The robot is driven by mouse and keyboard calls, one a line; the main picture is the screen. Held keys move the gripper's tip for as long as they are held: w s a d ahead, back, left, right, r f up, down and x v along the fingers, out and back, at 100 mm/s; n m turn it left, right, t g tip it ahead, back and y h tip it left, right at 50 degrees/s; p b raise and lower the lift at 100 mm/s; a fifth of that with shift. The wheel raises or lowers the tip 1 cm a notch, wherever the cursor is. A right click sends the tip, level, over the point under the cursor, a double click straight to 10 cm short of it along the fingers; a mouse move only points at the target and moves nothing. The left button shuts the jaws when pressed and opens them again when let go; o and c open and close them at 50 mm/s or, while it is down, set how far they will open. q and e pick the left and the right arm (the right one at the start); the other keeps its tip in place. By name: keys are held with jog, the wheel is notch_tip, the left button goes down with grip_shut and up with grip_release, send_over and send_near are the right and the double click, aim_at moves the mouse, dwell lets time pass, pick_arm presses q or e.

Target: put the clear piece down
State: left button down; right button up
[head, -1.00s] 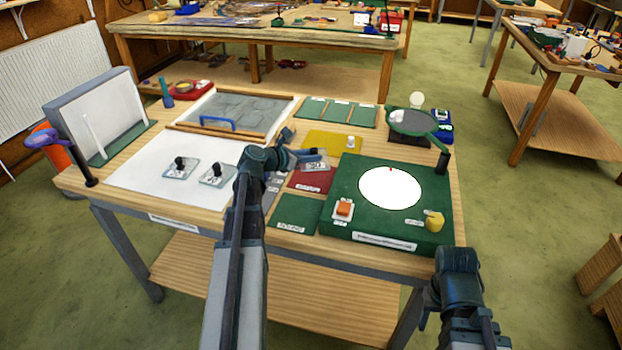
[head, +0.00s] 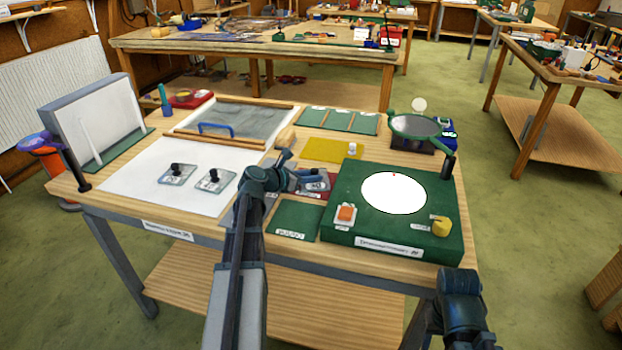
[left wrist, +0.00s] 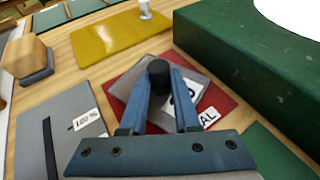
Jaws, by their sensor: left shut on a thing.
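My left gripper (left wrist: 160,88) is shut on the black knob of the clear piece (left wrist: 195,77), a flat see-through plate with a white label. The piece is over the red mat (left wrist: 222,99), turned at an angle to it, low over or touching it; I cannot tell which. In the head view my left gripper (head: 300,180) covers part of the red mat (head: 316,194). The mat's white label ends in "AL" in the left wrist view, its start hidden. My right arm shows at the lower right, but its gripper does not show.
The green light box (head: 340,232) stands close right of the red mat. A yellow mat (head: 325,149) with a small pale knobbed thing lies behind. Two knobbed plates (head: 177,176) (head: 215,183) lie on the white sheet (head: 135,182). A wooden block (head: 286,139) stands behind the gripper. A green mat (head: 295,220) lies in front.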

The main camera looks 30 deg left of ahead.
pick_arm(q)
jog(key=shift+f, duration=0.2)
jog(key=c, duration=0.6)
grip_release()
jog(key=shift+c, duration=0.2)
jog(key=shift+r, duration=0.1)
jog(key=shift+r, duration=0.25)
jog(key=p+v, duration=0.4)
jog(key=v, duration=0.6)
jog(key=shift+s+r, duration=0.1)
jog(key=shift+s, duration=0.15)
jog(key=shift+s+a+r+p, duration=0.15)
jog(key=shift+s+a+p, duration=0.15)
jog(key=shift+s, duration=0.35)
